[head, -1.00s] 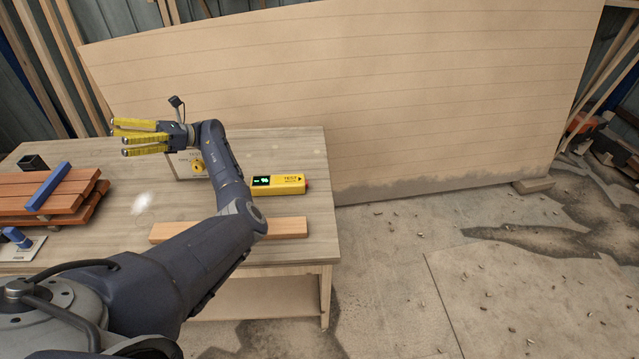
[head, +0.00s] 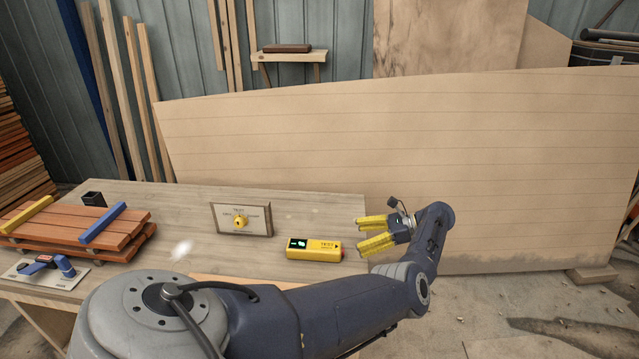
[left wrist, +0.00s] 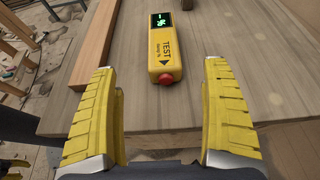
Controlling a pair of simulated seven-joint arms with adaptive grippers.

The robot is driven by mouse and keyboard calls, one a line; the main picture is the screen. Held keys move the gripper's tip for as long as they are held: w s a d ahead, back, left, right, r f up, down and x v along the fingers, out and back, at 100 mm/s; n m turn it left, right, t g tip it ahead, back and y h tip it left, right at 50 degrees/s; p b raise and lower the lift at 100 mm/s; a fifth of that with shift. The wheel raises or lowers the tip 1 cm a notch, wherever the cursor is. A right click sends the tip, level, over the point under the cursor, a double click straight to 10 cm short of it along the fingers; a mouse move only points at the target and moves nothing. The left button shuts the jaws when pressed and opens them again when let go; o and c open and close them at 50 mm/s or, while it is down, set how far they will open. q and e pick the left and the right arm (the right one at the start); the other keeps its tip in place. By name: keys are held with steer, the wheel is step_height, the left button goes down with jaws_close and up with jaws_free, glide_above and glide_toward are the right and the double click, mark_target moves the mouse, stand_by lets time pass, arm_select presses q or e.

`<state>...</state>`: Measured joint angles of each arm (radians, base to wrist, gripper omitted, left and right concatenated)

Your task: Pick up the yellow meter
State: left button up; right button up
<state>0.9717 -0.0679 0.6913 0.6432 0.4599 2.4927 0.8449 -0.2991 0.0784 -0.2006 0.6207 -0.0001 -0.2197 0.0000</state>
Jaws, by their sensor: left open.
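The yellow meter (head: 314,249) lies on the table near its right edge, its dark screen with green marks at the left end. In the left wrist view the meter (left wrist: 165,50) lies ahead, between the lines of my fingers, with its red end knob towards me. My left gripper (head: 374,232) is open and empty, just right of the meter and apart from it. Its two yellow fingers (left wrist: 160,120) stand wide apart in the left wrist view.
Stacked reddish planks (head: 75,232) with blue and yellow bars lie at the left. A wooden strip (left wrist: 94,45) lies beside the meter. A large curved panel (head: 500,160) stands behind the table.

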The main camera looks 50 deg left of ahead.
mark_target(317, 245)
arm_select(q)
steer(key=x, duration=1)
steer(key=shift+s+a+f, duration=0.1)
steer(key=shift+s+a, duration=0.15)
steer(key=shift+a, duration=0.1)
steer(key=shift+a+x, duration=0.2)
steer(key=shift+x, duration=2.45)
steer(key=shift+w, duration=0.2)
steer(key=c, duration=1.4)
steer(key=shift+c, duration=0.9)
